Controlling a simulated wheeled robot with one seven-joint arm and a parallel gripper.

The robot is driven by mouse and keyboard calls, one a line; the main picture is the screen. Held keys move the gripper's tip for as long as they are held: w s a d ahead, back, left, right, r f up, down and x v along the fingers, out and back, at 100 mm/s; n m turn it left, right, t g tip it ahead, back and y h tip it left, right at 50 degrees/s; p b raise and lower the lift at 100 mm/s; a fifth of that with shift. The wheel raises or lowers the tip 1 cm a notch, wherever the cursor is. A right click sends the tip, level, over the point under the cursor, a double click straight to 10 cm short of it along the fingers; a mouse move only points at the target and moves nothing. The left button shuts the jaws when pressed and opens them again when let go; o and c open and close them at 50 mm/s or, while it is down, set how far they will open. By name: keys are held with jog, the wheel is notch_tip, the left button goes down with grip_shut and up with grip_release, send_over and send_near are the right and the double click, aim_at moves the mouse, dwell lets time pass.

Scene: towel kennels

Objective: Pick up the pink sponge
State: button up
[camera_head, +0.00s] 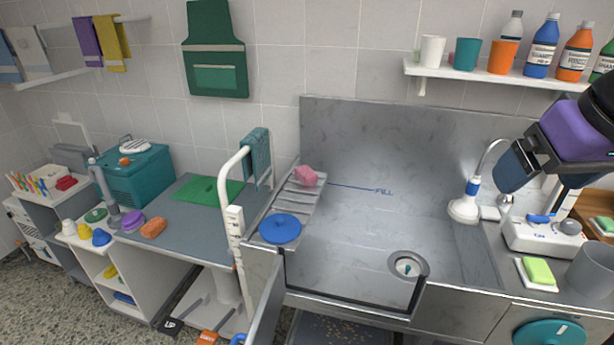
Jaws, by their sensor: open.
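The pink sponge (307,176) is a small lumpy block. It rests at the back end of the ribbed metal ledge (293,199) along the left side of the steel tub. My gripper (537,177) is at the far right, above the right side of the tub, dark blue and black below a purple part of my arm. It is open and well apart from the sponge. Its fingertips are hard to make out, and nothing shows between them.
A blue round lid (280,229) lies at the ledge's front end. A white post with a teal towel (256,155) stands left of the sponge. A shower head (464,208) and white dispenser (540,236) are below my arm. The tub's middle (370,220) is clear.

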jog(key=shift+o, duration=0.4)
jog(key=w+a+r+n, duration=0.1)
jog(key=w+a+r, duration=0.15)
jog(key=w, duration=0.65)
jog(key=w+a+r+n, duration=0.1)
jog(key=w+r, duration=0.2)
jog(key=w, duration=0.7)
jog(key=n+g+y, duration=0.1)
jog(key=n+y, duration=0.1)
jog(key=n, duration=0.1)
send_over(307, 172)
jog(key=s+d, duration=0.2)
jog(key=s, duration=0.2)
notch_tip(307, 172, down, 36)
jog(key=f, duration=0.1)
jog(key=shift+x, duration=5.4)
